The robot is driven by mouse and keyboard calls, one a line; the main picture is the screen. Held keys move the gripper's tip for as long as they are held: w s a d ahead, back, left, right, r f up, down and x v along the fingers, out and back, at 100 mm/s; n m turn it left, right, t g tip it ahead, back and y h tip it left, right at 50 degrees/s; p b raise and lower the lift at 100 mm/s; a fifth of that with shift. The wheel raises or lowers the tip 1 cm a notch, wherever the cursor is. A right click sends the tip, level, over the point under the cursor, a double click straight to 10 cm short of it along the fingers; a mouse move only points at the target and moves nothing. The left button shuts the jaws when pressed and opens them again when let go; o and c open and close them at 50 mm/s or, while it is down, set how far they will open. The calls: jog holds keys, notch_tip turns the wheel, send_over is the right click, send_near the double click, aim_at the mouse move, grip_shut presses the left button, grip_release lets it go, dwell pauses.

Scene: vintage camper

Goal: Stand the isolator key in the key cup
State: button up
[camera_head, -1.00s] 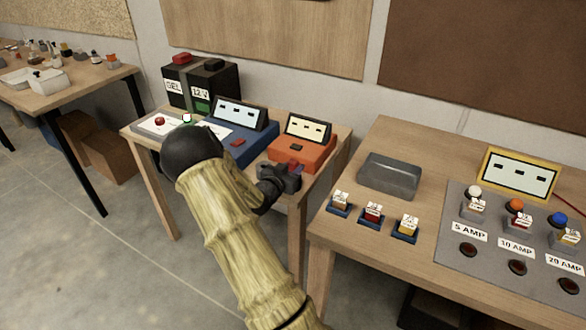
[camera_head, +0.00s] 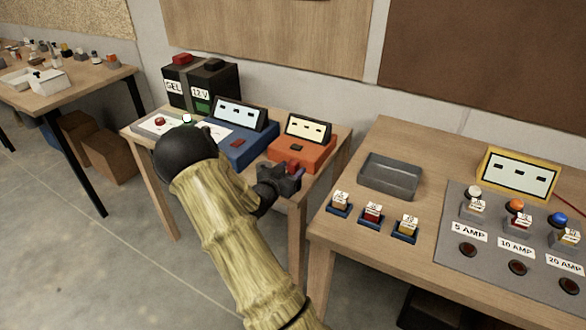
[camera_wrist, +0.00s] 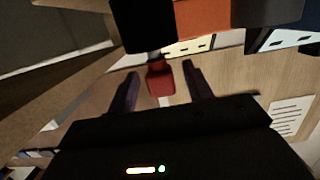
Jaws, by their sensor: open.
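A red piece, which looks like the isolator key (camera_wrist: 158,80), sits between my finger pads in the wrist view, just below a black block (camera_wrist: 143,25). It also shows as a small red spot (camera_head: 293,167) at the front of the orange unit in the head view. My gripper (camera_wrist: 160,69) is open, with one finger on each side of the red piece and a gap visible. In the head view my gripper (camera_head: 284,178) is at the front right of the middle table and partly hides the piece. I cannot make out the key cup for certain.
An orange unit (camera_head: 303,156) with a screen and a blue unit (camera_head: 232,145) stand behind my gripper. A battery (camera_head: 212,88) is at the back left. The right table holds a grey tray (camera_head: 390,178), small labelled blocks and a yellow-framed panel (camera_head: 517,174). A gap separates the tables.

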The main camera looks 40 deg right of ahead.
jog(key=v, duration=1)
jog(key=shift+a, duration=0.15)
jog(key=shift+s, duration=0.1)
jog(key=s+a+f+n+t+y, duration=0.15)
jog(key=a+n+y, duration=0.45)
jog(key=a+y, duration=0.75)
jog(key=s+a+r+n+g+y, duration=0.1)
jog(key=s+a+r+n+g, duration=0.2)
jog(key=s, duration=1.1)
jog(key=a+n+g, duration=0.2)
jog(key=a+n, duration=0.2)
jog(key=a, duration=0.2)
jog(key=shift+s, duration=0.15)
jog(key=shift+r+y, duration=0.15)
jog(key=shift+y, duration=0.1)
